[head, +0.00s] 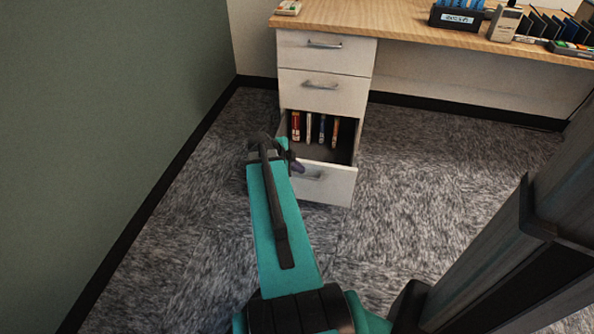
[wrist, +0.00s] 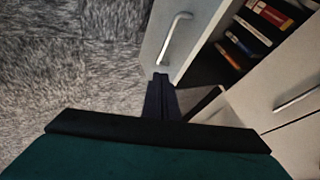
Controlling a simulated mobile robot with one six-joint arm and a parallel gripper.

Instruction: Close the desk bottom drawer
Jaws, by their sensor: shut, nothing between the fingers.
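The desk bottom drawer (head: 327,183) is pulled out from the white drawer unit, with several books (head: 315,128) standing inside. Its front has a silver bar handle (head: 312,176). In the wrist view the drawer front (wrist: 182,45) and its handle (wrist: 173,38) are at the top middle. My gripper (head: 299,167) is by the left part of the drawer front in the head view. In the wrist view my gripper (wrist: 161,78) has its fingers together and empty, close to the drawer front's near end. I cannot tell whether they touch it.
Two upper drawers (head: 322,93) are shut. The wooden desktop (head: 380,14) carries a dark bin (head: 457,18) and other small items. A green wall (head: 100,110) stands to the left. Carpet (head: 430,180) is clear right of the drawer.

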